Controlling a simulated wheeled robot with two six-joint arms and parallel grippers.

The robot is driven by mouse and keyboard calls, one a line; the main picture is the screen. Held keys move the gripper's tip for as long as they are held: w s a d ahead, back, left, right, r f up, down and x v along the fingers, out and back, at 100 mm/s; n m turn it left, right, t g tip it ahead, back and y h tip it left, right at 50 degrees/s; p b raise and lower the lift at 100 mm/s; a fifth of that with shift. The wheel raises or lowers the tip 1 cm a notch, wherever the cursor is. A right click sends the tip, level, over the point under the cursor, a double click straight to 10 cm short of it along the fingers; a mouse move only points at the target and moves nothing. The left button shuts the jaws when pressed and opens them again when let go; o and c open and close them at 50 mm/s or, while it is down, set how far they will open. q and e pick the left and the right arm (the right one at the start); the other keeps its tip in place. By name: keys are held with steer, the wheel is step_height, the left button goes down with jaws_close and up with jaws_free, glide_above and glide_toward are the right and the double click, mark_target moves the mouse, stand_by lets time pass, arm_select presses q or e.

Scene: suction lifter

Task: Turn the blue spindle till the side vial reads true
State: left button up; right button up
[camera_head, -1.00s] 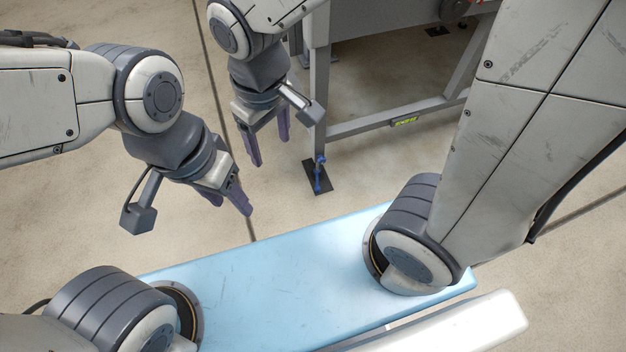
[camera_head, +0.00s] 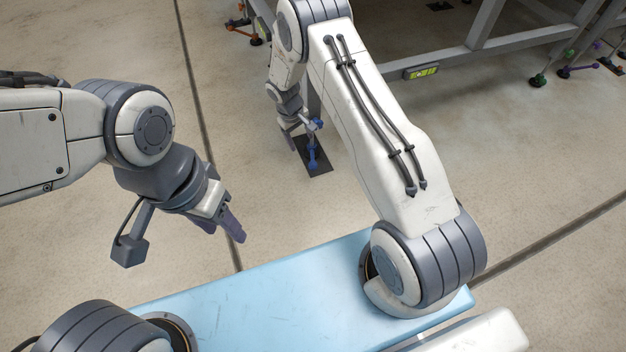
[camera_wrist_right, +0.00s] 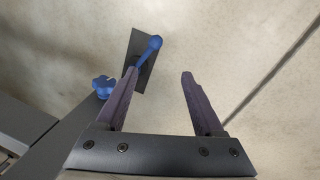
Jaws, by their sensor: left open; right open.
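The blue spindle (camera_head: 312,150) stands on a dark floor pad at the foot of the near frame leg. In the right wrist view its blue rod (camera_wrist_right: 150,48) and a blue star-shaped knob (camera_wrist_right: 104,86) show just beyond and beside the left finger. My right gripper (camera_head: 289,140) is low beside the spindle, open and empty; in its wrist view the fingers (camera_wrist_right: 160,76) are apart with only floor between them. The side vial (camera_head: 421,72), yellow-green, is on the lower rail; its bubble is too small to read. My left gripper (camera_head: 236,232) is open and empty above the floor.
The grey metal frame (camera_head: 480,38) stands at the back. Other feet have an orange knob (camera_head: 257,38), a green knob (camera_head: 538,79) and a purple knob (camera_head: 598,45). Floor left of the spindle is clear. My right arm crosses in front of the frame.

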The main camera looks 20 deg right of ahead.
mark_target(312, 163)
steer(key=d+f+b, duration=0.1)
steer(key=f+b, duration=0.1)
steer(key=f, duration=0.4)
steer(key=d+f+b, duration=0.2)
steer(key=f+b, duration=0.1)
steer(key=f, duration=0.3)
steer(key=w+d+f+b, duration=0.1)
steer(key=f+b, duration=0.2)
steer(key=f, duration=0.3)
steer(key=shift+d, duration=0.25)
steer(key=shift+s, duration=0.1)
jaws_close()
stand_by(0.4)
